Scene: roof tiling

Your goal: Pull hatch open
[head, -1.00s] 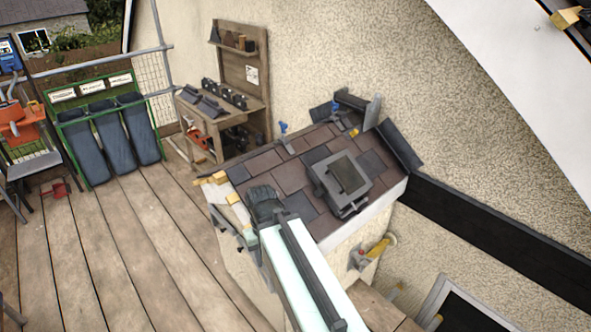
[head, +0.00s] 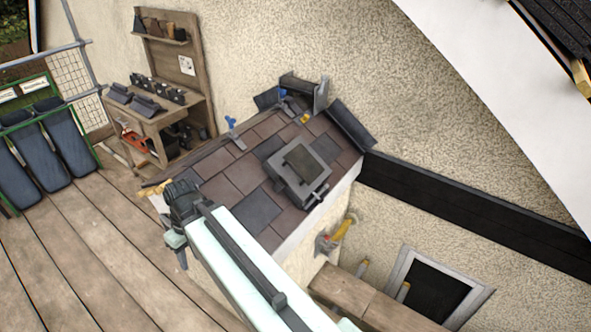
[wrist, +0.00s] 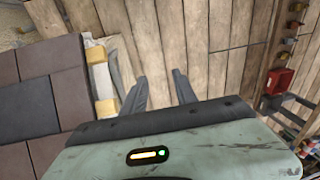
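The hatch (head: 315,155) is a square grey frame with a darker panel, set in the brown and grey tiled roof. It looks shut. A small handle (head: 318,194) shows on its front edge, toward the right. My gripper (wrist: 160,88) is open in the wrist view, with its two dark fingers apart and nothing between them. Bare deck boards lie beyond the fingers. In the head view my arm's end is at the roof's near left edge, left of the hatch and apart from it. The fingers are hard to make out there.
The tiled roof (head: 222,180) has blue-handled clamps (head: 231,124) on its upper side. A wooden workbench (head: 158,112) stands behind it. A yellow-handled tool (head: 342,228) hangs below the eave. A grey-framed dark opening (head: 436,292) is at lower right. The deck (head: 90,240) at left is clear.

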